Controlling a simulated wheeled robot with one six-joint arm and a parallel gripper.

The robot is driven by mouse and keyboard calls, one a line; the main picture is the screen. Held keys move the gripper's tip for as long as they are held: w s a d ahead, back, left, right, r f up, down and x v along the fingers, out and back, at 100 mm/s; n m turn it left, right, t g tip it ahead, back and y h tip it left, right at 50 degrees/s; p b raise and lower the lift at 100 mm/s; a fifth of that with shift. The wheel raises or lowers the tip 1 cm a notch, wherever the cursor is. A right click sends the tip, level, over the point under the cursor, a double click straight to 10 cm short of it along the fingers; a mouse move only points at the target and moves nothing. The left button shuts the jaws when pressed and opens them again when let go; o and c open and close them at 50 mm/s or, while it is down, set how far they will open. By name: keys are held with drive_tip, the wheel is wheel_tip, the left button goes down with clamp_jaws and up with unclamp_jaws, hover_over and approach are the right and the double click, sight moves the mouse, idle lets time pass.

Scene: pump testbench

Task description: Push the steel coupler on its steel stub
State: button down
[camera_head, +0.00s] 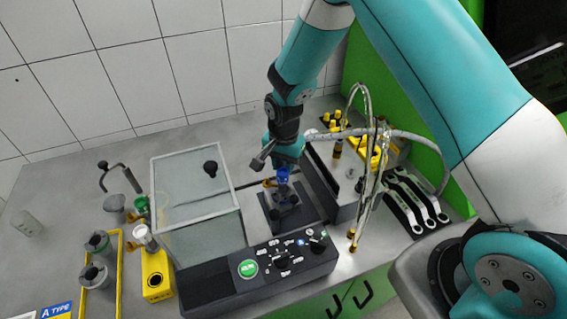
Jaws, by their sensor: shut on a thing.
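My gripper (283,167) points down over the dark pump fixture (290,213) in the middle of the bench. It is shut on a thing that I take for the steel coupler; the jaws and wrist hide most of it. A grey hose (400,136) runs from the right toward the gripper. A blue part (283,178) shows just below the jaws, above the fixture. I cannot make out the steel stub, nor whether coupler and stub touch.
A clear-lidded box (195,185) stands close on the left. A control panel (280,262) with a green button lies in front. Thin hoses (366,180) hang at the right, near several wrenches (412,205). Yellow-framed containers (98,270) stand at the far left.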

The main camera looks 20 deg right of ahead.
drive_tip(key=shift+f, duration=0.2)
drive_tip(key=c, duration=0.9)
unclamp_jaws()
drive_tip(key=shift+o, duration=0.2)
drive_tip(key=shift+r+p, duration=2.35)
drive_tip(key=shift+r, duration=1.2)
